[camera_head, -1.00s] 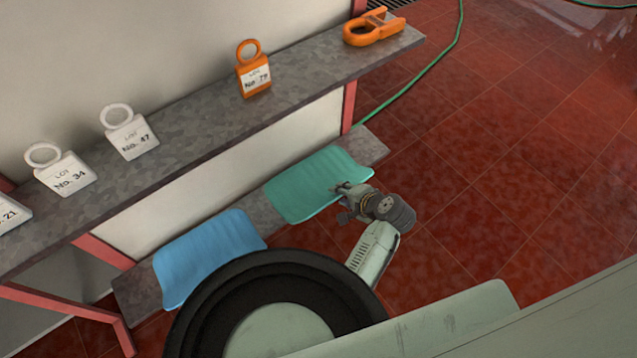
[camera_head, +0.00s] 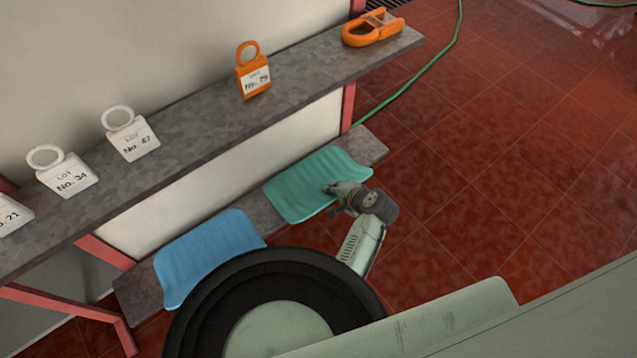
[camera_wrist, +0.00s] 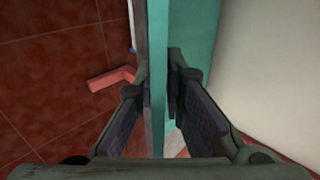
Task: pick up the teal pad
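The teal pad (camera_head: 312,181) lies on the lower grey shelf board in the head view, to the right of a blue pad. My gripper (camera_head: 333,188) is at its front right edge. In the wrist view the teal pad (camera_wrist: 158,60) appears as an upright teal strip, seen nearly edge-on. It runs between the two fingertips of my gripper (camera_wrist: 159,90), which are close together with one on each side of it. They appear to touch it on both sides. The pad still appears to rest on the board. The finger under the pad is hidden in the head view.
The blue pad (camera_head: 210,252) lies left on the same board (camera_head: 368,146). The upper shelf (camera_head: 195,122) carries white tags (camera_head: 67,175), an orange tag (camera_head: 254,78) and an orange clamp-like item (camera_head: 373,30). Red floor (camera_head: 500,150) to the right is mostly clear, with a green hose (camera_head: 440,60).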

